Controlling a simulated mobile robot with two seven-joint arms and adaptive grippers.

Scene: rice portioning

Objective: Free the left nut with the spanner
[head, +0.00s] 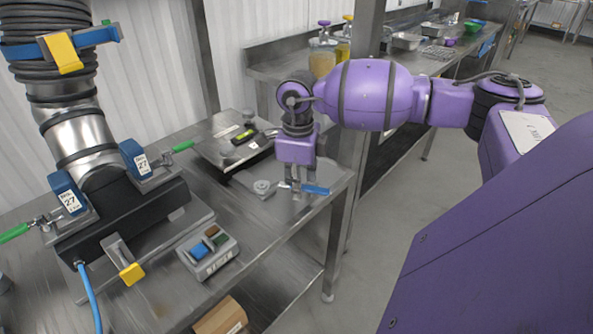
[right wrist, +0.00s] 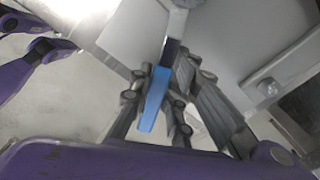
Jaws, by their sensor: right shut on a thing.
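My right gripper (head: 297,184) reaches down over the right end of the steel table. It is shut on a blue-handled tool, which I take for the spanner (head: 317,190). In the right wrist view the blue handle (right wrist: 155,98) lies between the fingers (right wrist: 158,92), with a dark shank running up toward a pale grey part at the top edge. A small grey round fitting (head: 262,187) stands on a flat plate left of the gripper. I cannot tell which part is the left nut, or whether the spanner touches one. My left gripper is not in view.
A large ribbed pipe machine (head: 84,120) with green and yellow handles fills the table's left. A control box (head: 207,252) with coloured buttons sits in front. A scale-like unit (head: 236,143) is behind. A bolt head (right wrist: 268,88) shows at right in the wrist view.

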